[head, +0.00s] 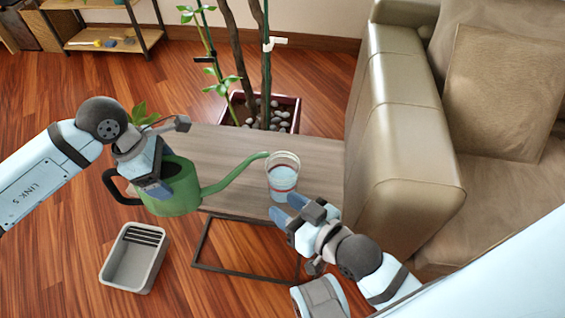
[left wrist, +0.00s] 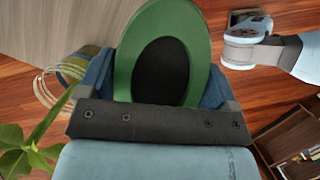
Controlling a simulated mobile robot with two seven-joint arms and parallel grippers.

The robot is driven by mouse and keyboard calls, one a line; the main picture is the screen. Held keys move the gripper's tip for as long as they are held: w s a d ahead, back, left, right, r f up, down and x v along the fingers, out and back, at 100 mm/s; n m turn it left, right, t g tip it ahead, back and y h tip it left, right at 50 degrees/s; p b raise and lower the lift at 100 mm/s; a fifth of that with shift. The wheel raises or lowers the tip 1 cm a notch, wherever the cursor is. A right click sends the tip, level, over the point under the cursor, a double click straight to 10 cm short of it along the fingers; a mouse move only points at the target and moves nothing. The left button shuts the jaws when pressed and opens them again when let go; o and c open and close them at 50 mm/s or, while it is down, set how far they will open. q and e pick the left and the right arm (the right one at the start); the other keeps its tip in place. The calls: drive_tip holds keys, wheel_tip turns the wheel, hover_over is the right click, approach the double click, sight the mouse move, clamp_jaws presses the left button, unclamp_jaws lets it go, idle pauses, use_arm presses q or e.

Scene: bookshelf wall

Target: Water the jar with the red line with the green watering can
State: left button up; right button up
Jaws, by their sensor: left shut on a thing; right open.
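The green watering can (head: 180,192) is held in the air by my left gripper (head: 155,185), which is shut on it, left of the small table. Its long spout reaches right, and the tip is at the rim of the clear jar (head: 283,172). The jar stands upright on the table and has a red line low on its side; pale bluish content shows inside. In the left wrist view the can's dark opening (left wrist: 160,72) faces the camera, and the jar is partly visible at left. My right gripper (head: 288,208) is open, close in front of the jar.
The small wooden table (head: 230,150) is otherwise mostly bare. A tan sofa (head: 410,130) stands close on its right. A potted plant (head: 285,113) with stones is behind it. A grey bin (head: 133,262) sits on the floor at front left.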

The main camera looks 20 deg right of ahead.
use_arm(q)
drive_tip(key=shift+w+a+r+p, duration=0.15)
drive_tip(key=shift+w+a+r, duration=0.15)
drive_tip(key=shift+a+r, duration=0.7)
drive_tip(key=shift+w+a+r+p, duration=0.15)
drive_tip(key=shift+w+a+r, duration=0.2)
drive_tip(key=shift+a, duration=1.2)
drive_tip(key=shift+w+a+r+p, duration=0.15)
drive_tip(key=shift+w+a+r, duration=0.15)
drive_tip(key=shift+a+r, duration=0.7)
drive_tip(key=shift+a+f, duration=0.25)
drive_tip(key=shift+f, duration=0.05)
use_arm(e)
drive_tip(key=shift+r, duration=0.45)
